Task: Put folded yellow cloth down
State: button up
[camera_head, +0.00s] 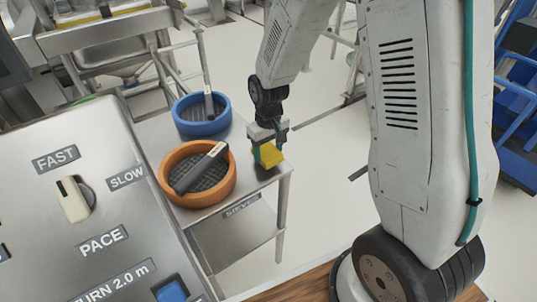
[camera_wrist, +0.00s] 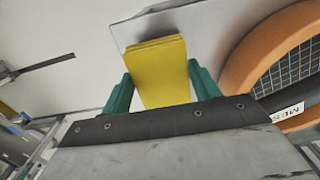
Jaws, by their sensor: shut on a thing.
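The folded yellow cloth (camera_head: 271,154) is between the green fingers of my gripper (camera_head: 267,153) in the head view. My gripper is shut on it, near the right edge of a metal side table (camera_head: 262,185). In the wrist view the cloth (camera_wrist: 160,72) stands out as a flat layered yellow block between the two green fingertips (camera_wrist: 160,92). The table corner shows behind it. Whether the cloth touches the tabletop I cannot tell.
An orange round sieve (camera_head: 228,186) with a dark handled tool across it sits left of my gripper. A blue sieve (camera_head: 190,127) stands farther back. A control panel (camera_head: 100,235) fills the lower left. Pale floor lies right of the table.

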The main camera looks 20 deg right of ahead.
aim_at(269, 152)
jog(key=shift+f, duration=1.15)
jog(key=shift+f, duration=0.15)
jog(key=o, duration=0.9)
notch_tip(269, 152, up, 13)
jog(key=shift+s+d+r+m+t, duration=0.2)
jog(key=shift+s+d+r+m, duration=0.25)
jog(key=shift+s+r, duration=2.95)
jog(key=shift+s+d+r+m+t, duration=0.35)
jog(key=shift+s+r, duration=1.3)
jog(key=shift+s, duration=3.5)
jog(key=shift+s+d+r+m+t, duration=0.1)
jog(key=shift+s+d+r+m, duration=0.45)
jog(key=shift+s+r, duration=2.85)
